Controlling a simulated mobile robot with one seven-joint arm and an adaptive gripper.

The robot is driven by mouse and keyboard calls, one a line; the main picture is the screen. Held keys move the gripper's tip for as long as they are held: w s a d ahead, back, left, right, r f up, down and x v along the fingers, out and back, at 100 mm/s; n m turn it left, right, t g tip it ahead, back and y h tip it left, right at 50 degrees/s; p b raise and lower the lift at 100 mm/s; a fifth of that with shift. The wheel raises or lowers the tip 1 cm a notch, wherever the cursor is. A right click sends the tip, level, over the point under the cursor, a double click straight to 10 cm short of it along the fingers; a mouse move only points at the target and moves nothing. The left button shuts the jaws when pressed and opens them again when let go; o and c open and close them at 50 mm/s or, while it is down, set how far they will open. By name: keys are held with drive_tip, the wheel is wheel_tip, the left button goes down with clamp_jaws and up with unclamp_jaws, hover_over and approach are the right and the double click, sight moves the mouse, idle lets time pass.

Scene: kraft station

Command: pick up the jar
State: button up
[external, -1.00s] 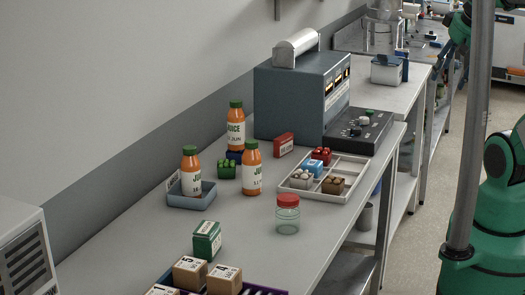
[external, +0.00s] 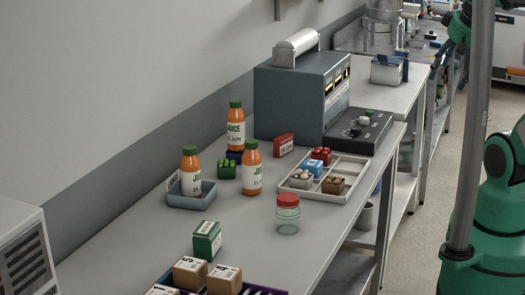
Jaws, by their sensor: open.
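The jar (external: 287,215) is clear glass with a red lid and looks empty. It stands upright near the front edge of the grey table, just in front of the white compartment tray. Nothing touches it.
The white tray (external: 345,187) holds several small cartons behind the jar. Orange juice bottles (external: 252,172) stand to the left, one in a blue-grey bin (external: 180,200). A green box (external: 207,241) and brown boxes (external: 224,280) are at the front. Bare tabletop lies left of the jar.

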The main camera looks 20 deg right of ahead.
drive_tip(key=w+a+f+g+y, duration=0.1)
drive_tip(key=w+a+f+g, duration=0.1)
drive_tip(key=w+a, duration=0.75)
drive_tip(key=m+g+h+p, duration=0.1)
drive_tip(key=m+g+p, duration=0.1)
drive_tip(key=g+p, duration=0.15)
hover_over(288, 197)
drive_tip(key=f, duration=1.5)
drive_tip(key=f+b, duration=0.1)
drive_tip(key=f, duration=0.6)
drive_tip(key=shift+w+d+f, duration=0.1)
drive_tip(key=shift+d+f, duration=0.1)
drive_tip(key=shift+d, duration=0.15)
drive_tip(key=shift+a+f, duration=0.35)
drive_tip(key=shift+a, duration=0.05)
drive_tip(key=shift+f+b, duration=0.45)
drive_tip(key=shift+f, duration=3.85)
